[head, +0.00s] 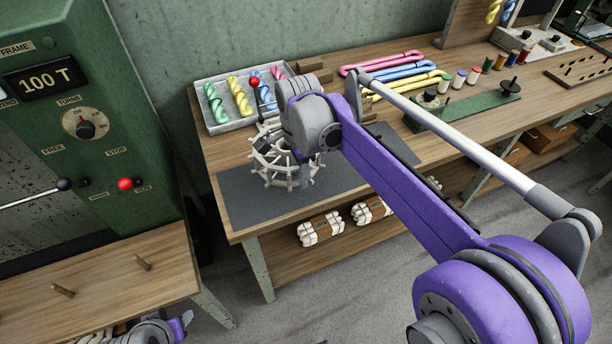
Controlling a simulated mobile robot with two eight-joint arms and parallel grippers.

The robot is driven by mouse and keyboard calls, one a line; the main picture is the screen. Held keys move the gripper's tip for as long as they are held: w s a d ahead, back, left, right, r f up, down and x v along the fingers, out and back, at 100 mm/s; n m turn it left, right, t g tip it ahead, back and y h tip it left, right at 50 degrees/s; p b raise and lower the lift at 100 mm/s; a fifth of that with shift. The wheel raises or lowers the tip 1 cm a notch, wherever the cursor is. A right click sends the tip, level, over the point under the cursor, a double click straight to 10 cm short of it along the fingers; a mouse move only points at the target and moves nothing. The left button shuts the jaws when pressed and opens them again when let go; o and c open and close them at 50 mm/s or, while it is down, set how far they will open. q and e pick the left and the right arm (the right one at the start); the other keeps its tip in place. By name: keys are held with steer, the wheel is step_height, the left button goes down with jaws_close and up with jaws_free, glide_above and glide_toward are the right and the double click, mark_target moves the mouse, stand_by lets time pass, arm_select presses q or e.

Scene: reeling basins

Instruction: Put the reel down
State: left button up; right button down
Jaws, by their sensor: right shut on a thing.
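The reel (268,166), a pale grey wheel-like frame with pegs around its rim, is over the dark mat (240,208) at the left end of the workbench. I cannot tell whether it touches the mat. My right gripper (298,156) is at the reel's right side and shut on it; the grey wrist and purple arm hide most of the jaws and part of the reel.
A grey tray (210,131) of coloured skeins and a red-knobbed post stand behind the reel. White bundles (321,229) lie on the lower shelf. A green machine (110,125) stands left.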

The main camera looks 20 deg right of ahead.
step_height(320, 180, down, 3)
steer(key=shift+s+r, duration=0.1)
steer(key=shift+s, duration=0.05)
steer(key=shift+f, duration=2.15)
steer(key=shift+b, duration=0.3)
steer(key=shift+f, duration=0.2)
steer(key=c, duration=0.6)
jaws_free()
steer(key=shift+o, duration=0.2)
steer(key=shift+r, duration=0.15)
